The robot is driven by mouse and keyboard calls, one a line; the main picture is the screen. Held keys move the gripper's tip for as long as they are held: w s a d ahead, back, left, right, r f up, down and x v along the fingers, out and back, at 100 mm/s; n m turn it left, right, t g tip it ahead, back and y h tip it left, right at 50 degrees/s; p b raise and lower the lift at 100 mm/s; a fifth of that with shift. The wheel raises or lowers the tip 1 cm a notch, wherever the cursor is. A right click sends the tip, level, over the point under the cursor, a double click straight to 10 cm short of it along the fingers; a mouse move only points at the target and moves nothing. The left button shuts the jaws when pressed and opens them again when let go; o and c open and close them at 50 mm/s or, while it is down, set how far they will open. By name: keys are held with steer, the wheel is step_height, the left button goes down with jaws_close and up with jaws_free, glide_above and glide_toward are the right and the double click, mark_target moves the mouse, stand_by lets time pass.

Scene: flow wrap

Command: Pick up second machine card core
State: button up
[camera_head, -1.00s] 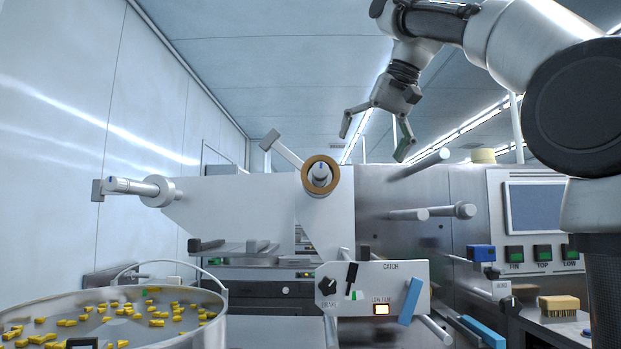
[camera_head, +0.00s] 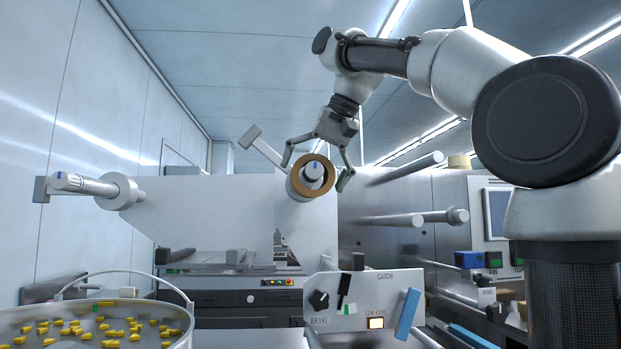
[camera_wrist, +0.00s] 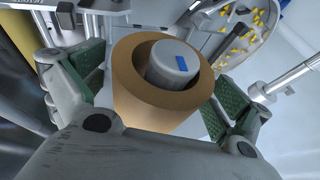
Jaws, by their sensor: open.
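The card core (camera_head: 328,163) is a brown cardboard ring on a grey spindle (camera_head: 313,172) of the machine, in the middle of the head view. My gripper (camera_head: 317,180) is open, with one finger on each side of the core. In the wrist view the core (camera_wrist: 136,98) sits around the spindle end (camera_wrist: 172,66), which has a blue mark. The green finger pads (camera_wrist: 152,88) stand to its left and right, with a gap visible on the right side. Whether the left pad touches the core I cannot tell.
A second spindle (camera_head: 85,184) at the left is empty. Grey bars (camera_head: 405,170) stick out to the right of the core. A control panel (camera_head: 340,301) with a blue lever is below. A bowl (camera_head: 178,342) of yellow pieces stands at the lower left.

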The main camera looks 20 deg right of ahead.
steer(key=shift+w+a+f, duration=0.1)
steer(key=shift+w+f, duration=0.1)
steer(key=shift+f, duration=0.25)
steer(key=c, duration=1.3)
steer(key=shift+c, duration=0.2)
steer(key=shift+s+r, duration=0.15)
steer(key=shift+r, duration=0.2)
steer(key=s+a, duration=0.1)
steer(key=s, duration=0.7)
steer(key=s+a, duration=0.2)
steer(key=s, duration=0.7)
steer(key=shift+s+a, duration=0.15)
steer(key=shift+a, duration=0.1)
steer(key=shift+w+d, duration=0.5)
steer(key=shift+w, duration=2)
steer(key=shift+w+d, duration=0.5)
steer(key=shift+w, duration=2.05)
steer(key=shift+w+d, duration=0.5)
steer(key=shift+w, duration=2)
